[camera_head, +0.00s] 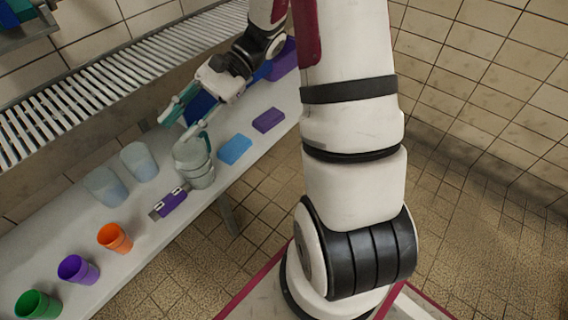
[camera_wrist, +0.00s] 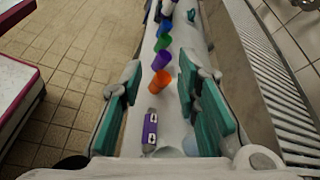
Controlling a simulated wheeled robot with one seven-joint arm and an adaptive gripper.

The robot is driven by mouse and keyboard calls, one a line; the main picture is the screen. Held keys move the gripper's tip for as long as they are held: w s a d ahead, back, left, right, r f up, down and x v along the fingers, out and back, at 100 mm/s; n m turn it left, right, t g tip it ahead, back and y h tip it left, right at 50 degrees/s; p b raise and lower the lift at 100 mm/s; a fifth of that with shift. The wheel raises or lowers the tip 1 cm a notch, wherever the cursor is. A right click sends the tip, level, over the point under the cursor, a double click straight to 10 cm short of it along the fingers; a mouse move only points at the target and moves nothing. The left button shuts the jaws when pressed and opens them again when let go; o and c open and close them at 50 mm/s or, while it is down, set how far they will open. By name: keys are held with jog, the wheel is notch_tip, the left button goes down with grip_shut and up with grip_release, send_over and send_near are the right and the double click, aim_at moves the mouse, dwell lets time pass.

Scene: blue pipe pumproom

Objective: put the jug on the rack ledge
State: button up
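A pale grey jug (camera_head: 196,165) stands upright on the long white table in the head view. I cannot make it out in the wrist view. The rack ledge (camera_head: 120,68) is a slatted metal shelf along the tiled wall, above and behind the table. Its slats also show at the right of the wrist view (camera_wrist: 262,75). My gripper (camera_head: 174,130) is above the jug, with its fingers spread and nothing between them. One finger overlaps the jug's top in the picture; I cannot tell whether they touch. The spread teal fingers also show in the wrist view (camera_wrist: 160,95).
Two translucent cups (camera_head: 138,161) (camera_head: 105,187) stand left of the jug. A purple case (camera_head: 171,202) lies in front. Orange (camera_head: 115,237), purple (camera_head: 77,269) and green (camera_head: 38,305) cups follow toward the left. A blue block (camera_head: 235,149) and a purple block (camera_head: 268,120) lie right.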

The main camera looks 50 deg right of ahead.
jog(key=s+a+r+n+g+h, duration=0.2)
jog(key=s+a+r+n+h, duration=0.15)
jog(key=s, duration=0.45)
jog(key=s+a+r+n+g+h, duration=0.2)
jog(key=s+r+n+h, duration=0.25)
jog(key=s, duration=0.25)
jog(key=s+d+n+t+h, duration=0.3)
jog(key=s+d+n+h, duration=0.1)
jog(key=s, duration=0.7)
jog(key=shift+d+r+n+t+h, duration=0.4)
jog(key=shift+d+h, duration=0.35)
jog(key=shift+h, duration=0.15)
jog(key=shift+s, duration=0.1)
notch_tip(320, 180, up, 31)
jog(key=t+p, duration=0.4)
jog(key=p, duration=2.5)
jog(key=shift+d+r, duration=0.15)
jog(key=shift+d, duration=0.1)
